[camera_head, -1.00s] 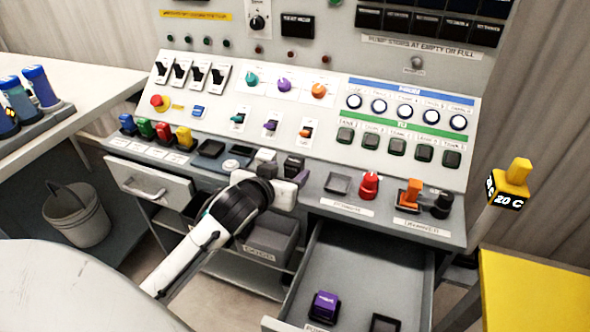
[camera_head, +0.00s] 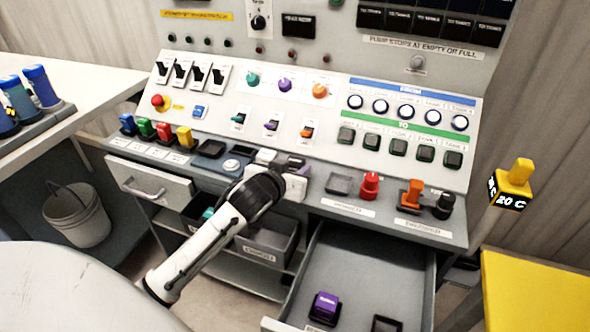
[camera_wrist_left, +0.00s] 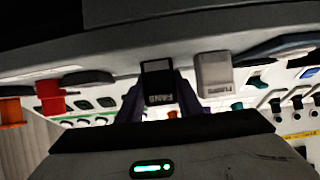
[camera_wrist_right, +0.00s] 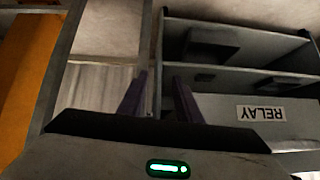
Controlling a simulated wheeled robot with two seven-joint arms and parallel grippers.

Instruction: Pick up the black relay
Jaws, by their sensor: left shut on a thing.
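The black relay (camera_wrist_left: 158,92) with a small white label stands between the two purple fingers in the left wrist view.
Coloured relays (camera_head: 164,131) stand at the left. An open drawer (camera_head: 365,262) holds a purple relay (camera_head: 324,305). A grey bin (camera_head: 268,246) sits below the desk.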

